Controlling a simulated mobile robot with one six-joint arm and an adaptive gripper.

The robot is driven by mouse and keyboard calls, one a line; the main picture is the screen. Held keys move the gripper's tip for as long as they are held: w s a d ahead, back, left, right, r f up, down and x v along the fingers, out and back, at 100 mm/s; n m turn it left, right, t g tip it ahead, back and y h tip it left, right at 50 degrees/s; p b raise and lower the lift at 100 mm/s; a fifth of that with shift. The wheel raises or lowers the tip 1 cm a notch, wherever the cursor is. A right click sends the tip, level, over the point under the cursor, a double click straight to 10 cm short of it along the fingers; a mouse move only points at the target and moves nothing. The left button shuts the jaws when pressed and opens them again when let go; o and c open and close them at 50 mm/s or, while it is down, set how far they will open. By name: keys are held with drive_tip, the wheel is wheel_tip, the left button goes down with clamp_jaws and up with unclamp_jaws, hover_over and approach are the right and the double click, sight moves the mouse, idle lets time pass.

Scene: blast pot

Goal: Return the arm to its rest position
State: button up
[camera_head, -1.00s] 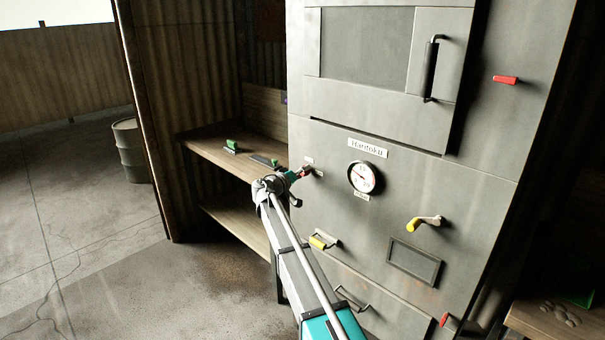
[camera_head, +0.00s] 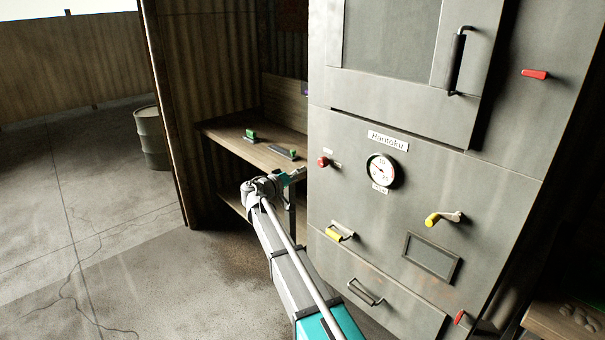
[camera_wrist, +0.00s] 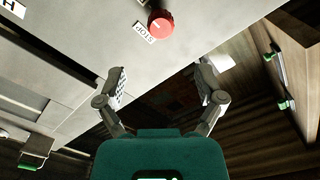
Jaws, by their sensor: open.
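My gripper (camera_wrist: 162,88) is open and empty in the wrist view, its two fingers apart. In the head view my gripper (camera_head: 292,177) is at the end of my arm, in front of the shelf and left of the grey cabinet (camera_head: 400,130). A red round knob (camera_wrist: 160,24) labelled STOP sits on the cabinet face beyond the fingertips in the wrist view. In the head view the knob (camera_head: 323,162) is right of and above my gripper, apart from it.
The cabinet front carries a gauge (camera_head: 380,171), a yellow-handled lever (camera_head: 443,218), a yellow-gripped handle (camera_head: 340,232) and a door handle (camera_head: 456,62). A wooden shelf (camera_head: 222,128) holds green-handled items. A barrel (camera_head: 152,138) stands at left. The concrete floor at left is clear.

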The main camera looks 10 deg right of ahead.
idle(0.3)
drive_tip(key=s+d+f+g+y+p, duration=0.1)
drive_tip(key=s+d+f+g+y, duration=0.35)
drive_tip(key=s, duration=0.55)
drive_tip(key=s+d+f+g+y+p, duration=0.1)
drive_tip(key=s+d+f+g+y, duration=0.15)
drive_tip(key=s+d+f, duration=0.6)
drive_tip(key=s+a+g+y+p, duration=0.1)
drive_tip(key=s+a+y, duration=0.1)
drive_tip(key=s, duration=0.8)
drive_tip(key=s+a+f+g+y+p, duration=0.1)
drive_tip(key=s+a+g+y, duration=0.1)
drive_tip(key=s+y, duration=0.3)
drive_tip(key=s+a, duration=0.1)
drive_tip(key=s, duration=0.3)
drive_tip(key=shift+s+a+f+n+g+y, duration=0.25)
drive_tip(key=shift+s+n+g+y, duration=0.05)
drive_tip(key=shift+s+n, duration=0.1)
